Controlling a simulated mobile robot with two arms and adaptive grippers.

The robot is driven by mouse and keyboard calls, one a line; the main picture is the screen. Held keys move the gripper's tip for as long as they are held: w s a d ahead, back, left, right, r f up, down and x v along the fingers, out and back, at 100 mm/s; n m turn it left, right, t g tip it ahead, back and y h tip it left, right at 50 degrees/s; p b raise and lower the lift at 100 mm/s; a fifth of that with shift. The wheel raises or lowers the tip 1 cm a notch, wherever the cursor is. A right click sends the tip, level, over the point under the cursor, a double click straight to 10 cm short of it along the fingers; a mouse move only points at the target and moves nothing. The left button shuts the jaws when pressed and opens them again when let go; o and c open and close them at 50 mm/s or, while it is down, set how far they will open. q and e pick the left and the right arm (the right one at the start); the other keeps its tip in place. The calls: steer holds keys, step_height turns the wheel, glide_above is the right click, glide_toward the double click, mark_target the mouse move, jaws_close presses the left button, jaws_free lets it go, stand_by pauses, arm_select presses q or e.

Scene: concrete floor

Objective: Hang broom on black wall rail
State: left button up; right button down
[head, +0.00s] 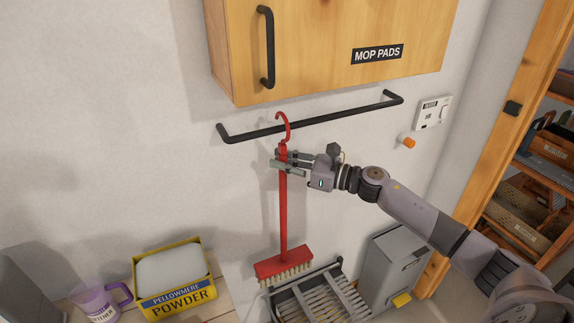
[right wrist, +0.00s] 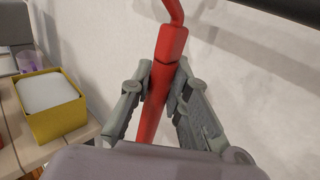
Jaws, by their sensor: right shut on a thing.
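The red broom (head: 283,215) is upright in the head view, with its hook at the top and its bristled head at the bottom. My right gripper (head: 281,162) is shut on the handle just below the hook. In the right wrist view both fingers (right wrist: 158,95) lie on either side of the red handle (right wrist: 168,55). The black wall rail (head: 310,122) runs across the wall below the cabinet. The broom's hook overlaps the rail's left part in the head view; I cannot tell whether it touches or goes over it. My left gripper is not in view.
A wooden cabinet (head: 330,45) labelled MOP PADS hangs above the rail. A slatted rack (head: 318,296) and a grey bin (head: 393,270) are below. An orange knob (head: 408,142) sticks out at right.

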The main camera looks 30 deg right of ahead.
steer(key=shift+w+r, duration=0.15)
steer(key=shift+w, duration=0.6)
steer(key=shift+s+f+b, duration=0.1)
steer(key=shift+f+b, duration=1.15)
steer(key=shift+f, duration=0.05)
